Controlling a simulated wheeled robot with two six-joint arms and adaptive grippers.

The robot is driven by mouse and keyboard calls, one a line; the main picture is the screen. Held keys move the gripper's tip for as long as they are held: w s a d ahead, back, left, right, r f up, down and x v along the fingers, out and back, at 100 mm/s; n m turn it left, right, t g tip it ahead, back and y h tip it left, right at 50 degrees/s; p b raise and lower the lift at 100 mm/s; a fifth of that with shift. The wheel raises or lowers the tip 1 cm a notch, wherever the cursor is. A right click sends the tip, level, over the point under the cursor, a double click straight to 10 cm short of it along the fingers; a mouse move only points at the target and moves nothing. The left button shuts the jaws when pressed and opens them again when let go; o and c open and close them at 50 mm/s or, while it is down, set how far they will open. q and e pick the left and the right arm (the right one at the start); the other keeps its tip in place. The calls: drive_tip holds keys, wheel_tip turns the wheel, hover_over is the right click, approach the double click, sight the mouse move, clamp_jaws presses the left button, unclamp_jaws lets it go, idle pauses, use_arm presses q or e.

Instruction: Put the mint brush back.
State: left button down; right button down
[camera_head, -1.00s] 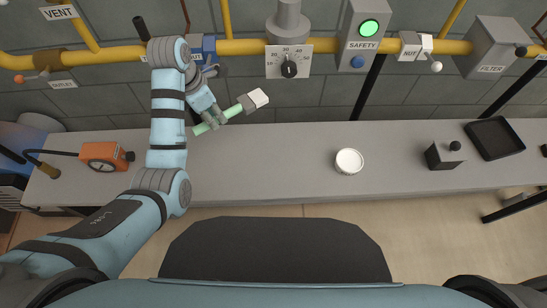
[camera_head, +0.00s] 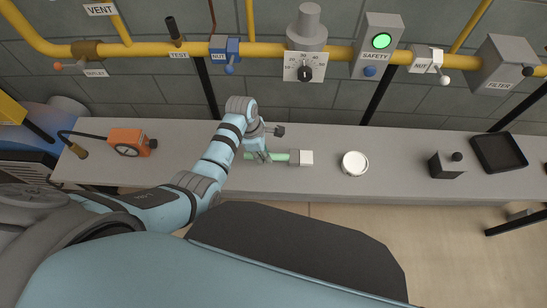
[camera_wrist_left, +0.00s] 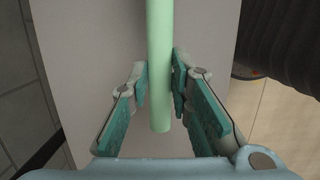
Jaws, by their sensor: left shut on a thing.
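The mint brush has a mint-green handle (camera_head: 280,157) and a pale grey-white head (camera_head: 301,158) that points right, toward the round white dish (camera_head: 354,164). My left gripper (camera_head: 262,156) is shut on the handle, near its end away from the head. The brush lies nearly level over the grey bench (camera_head: 330,185); I cannot tell if it touches the top. In the left wrist view the handle (camera_wrist_left: 160,50) runs between the two teal-padded fingers (camera_wrist_left: 159,88), and its rounded end shows. The brush head is out of that view. My right gripper is not in view.
A dark block with a knob (camera_head: 447,165) and a black tray (camera_head: 498,153) stand at the right. An orange gauge box (camera_head: 128,142) is at the left. Yellow pipes (camera_head: 260,49) with valves run along the wall behind. The bench between dish and block is clear.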

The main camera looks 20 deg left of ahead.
use_arm(q)
drive_tip(key=b+x, duration=0.3)
drive_tip(key=x, duration=0.1)
drive_tip(key=shift+s+a+f, duration=0.1)
drive_tip(key=shift+s+a, duration=0.05)
drive_tip(key=shift+a, duration=0.3)
drive_tip(key=shift+f+b, duration=0.25)
drive_tip(key=shift+b, duration=0.25)
drive_tip(key=shift+r+p, duration=0.3)
drive_tip(key=c, duration=1.5)
unclamp_jaws()
drive_tip(key=shift+f, duration=0.1)
drive_tip(key=shift+o, duration=0.2)
drive_tip(key=shift+r, duration=0.4)
drive_tip(key=p+v, duration=0.3)
drive_tip(key=v, duration=0.8)
drive_tip(key=shift+a+r+p, duration=0.1)
drive_tip(key=shift+r+p, duration=0.2)
drive_tip(key=shift+p, duration=0.05)
